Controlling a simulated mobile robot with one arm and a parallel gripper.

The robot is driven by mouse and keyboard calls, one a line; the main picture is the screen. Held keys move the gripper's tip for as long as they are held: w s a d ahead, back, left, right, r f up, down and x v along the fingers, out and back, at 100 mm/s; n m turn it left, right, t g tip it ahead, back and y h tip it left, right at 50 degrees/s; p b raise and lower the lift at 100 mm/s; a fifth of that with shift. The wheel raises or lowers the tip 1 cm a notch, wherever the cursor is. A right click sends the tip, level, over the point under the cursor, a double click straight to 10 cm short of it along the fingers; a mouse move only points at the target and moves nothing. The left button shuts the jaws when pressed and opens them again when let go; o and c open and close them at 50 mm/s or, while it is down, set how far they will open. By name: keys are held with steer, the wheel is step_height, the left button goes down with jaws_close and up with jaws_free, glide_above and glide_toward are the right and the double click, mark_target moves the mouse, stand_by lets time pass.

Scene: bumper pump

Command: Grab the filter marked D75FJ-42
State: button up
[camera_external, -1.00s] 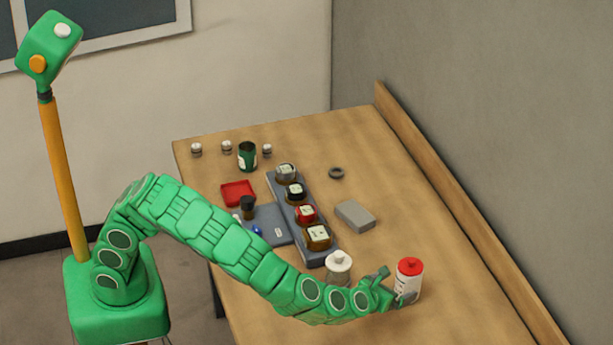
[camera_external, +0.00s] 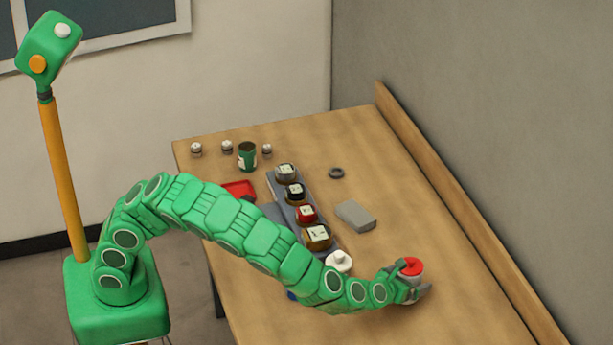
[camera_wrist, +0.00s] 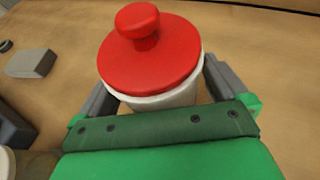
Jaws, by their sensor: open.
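A white bottle with a red lid (camera_external: 411,267) stands upright near the table's right side. It fills the middle of the wrist view (camera_wrist: 150,60). My gripper (camera_external: 411,288) is open around it, with one finger on each side of the bottle in the wrist view (camera_wrist: 160,90). I cannot tell whether the fingers touch it. Several filter-like parts with white top labels stand in a row on a grey-blue rack: a grey-topped one (camera_external: 286,172), a black one (camera_external: 295,190), a red one (camera_external: 307,213) and a brown one (camera_external: 318,236). No marking is readable, so D75FJ-42 cannot be identified.
A white-lidded bottle (camera_external: 338,260) stands close behind my forearm. A grey block (camera_external: 355,215), a dark ring (camera_external: 336,173), a green can (camera_external: 247,156) and a red tray (camera_external: 238,188) lie farther back. The table (camera_external: 450,250) is clear toward the wall ledge.

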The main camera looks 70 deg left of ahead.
steer(key=shift+c, duration=0.5)
steer(key=c, duration=1.3)
steer(key=shift+c, duration=0.2)
